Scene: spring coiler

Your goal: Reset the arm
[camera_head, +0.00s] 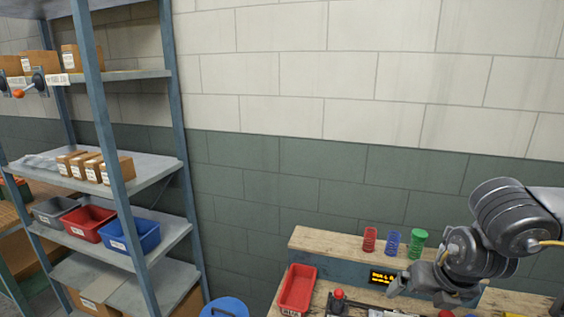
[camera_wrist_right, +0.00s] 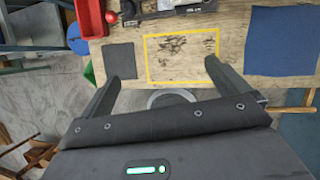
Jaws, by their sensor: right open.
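My right arm comes in from the right in the head view. Its gripper (camera_head: 424,284) hangs in front of the bench at the lower right. In the right wrist view the two fingers of the right gripper (camera_wrist_right: 160,75) stand wide apart with nothing between them. A red spring (camera_head: 370,239), a blue spring (camera_head: 392,243) and a green spring (camera_head: 417,243) stand upright on the bench's raised shelf (camera_head: 330,243). My left gripper is out of view.
A red tray (camera_head: 297,290) lies on the bench's left side. A small display (camera_head: 383,278) sits below the springs. A metal shelf rack (camera_head: 100,110) with boxes and bins stands at the left.

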